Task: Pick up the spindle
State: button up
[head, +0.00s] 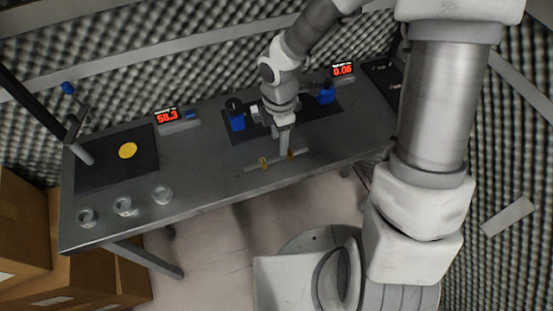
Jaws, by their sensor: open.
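The spindle (264,162) is a thin pale rod with two brass-coloured collars. It appears to lie on the grey table near its front edge, slanting slightly up to the right. My gripper (285,151) points down at the spindle, just over the stretch by the right collar, and hides part of it. The gripper is open; whether its fingers straddle the rod is too small to tell.
A dark mat with blue blocks (237,122) lies behind my gripper. Red displays (167,116) stand at the back. Several clear glass dishes (123,206) and a black mat with a yellow disc (128,150) are at left. The table's (215,172) front middle is mostly bare.

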aim_at(276, 158)
notch_tip(276, 158, down, 2)
jog(key=shift+f, duration=0.15)
jog(key=f, duration=0.1)
jog(key=f+b, duration=0.1)
jog(key=f, duration=0.1)
jog(key=shift+s+a+f, duration=0.2)
jog(key=shift+a+f, duration=0.15)
jog(key=shift+f, duration=0.6)
jog(key=shift+c, duration=0.3)
grip_shut()
jog(key=shift+r, duration=0.1)
